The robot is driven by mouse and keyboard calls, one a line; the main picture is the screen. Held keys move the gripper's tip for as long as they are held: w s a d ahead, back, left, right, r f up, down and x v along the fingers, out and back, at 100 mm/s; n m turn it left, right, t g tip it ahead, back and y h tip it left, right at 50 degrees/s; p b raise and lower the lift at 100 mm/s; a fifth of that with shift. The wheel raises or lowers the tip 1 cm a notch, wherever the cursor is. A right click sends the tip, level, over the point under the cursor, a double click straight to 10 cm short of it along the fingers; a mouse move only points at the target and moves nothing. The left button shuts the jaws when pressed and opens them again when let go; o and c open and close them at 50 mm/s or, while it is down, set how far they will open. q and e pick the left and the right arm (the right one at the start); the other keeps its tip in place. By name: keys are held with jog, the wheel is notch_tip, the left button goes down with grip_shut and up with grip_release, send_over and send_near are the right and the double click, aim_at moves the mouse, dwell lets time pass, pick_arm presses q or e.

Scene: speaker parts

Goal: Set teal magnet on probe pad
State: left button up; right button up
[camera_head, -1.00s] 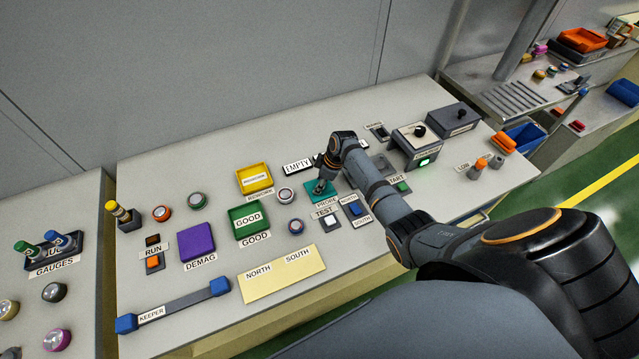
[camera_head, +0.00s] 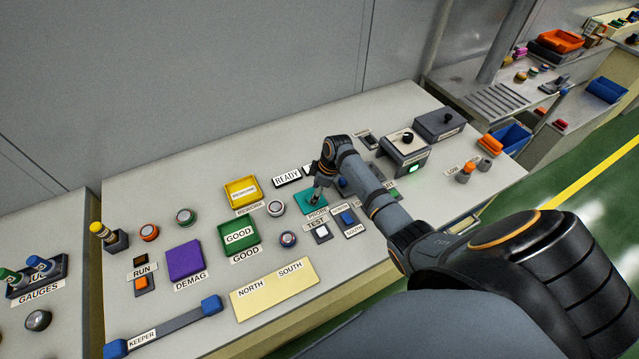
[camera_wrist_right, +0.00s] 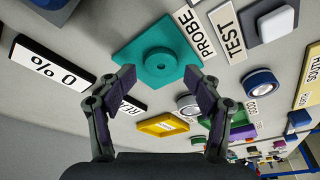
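My left gripper is not in view.
A sign (camera_head: 287,177) behind the pad reads READY. Near it are a yellow REWORK tray (camera_head: 228,202), a green GOOD tray (camera_head: 225,243), a purple DEMAG block (camera_head: 184,259) and a TEST button (camera_head: 322,233). Round magnets (camera_head: 276,208) stand around.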

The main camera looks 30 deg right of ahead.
jog(key=v, duration=0.8)
jog(key=shift+r, duration=0.35)
jog(key=shift+s, duration=0.1)
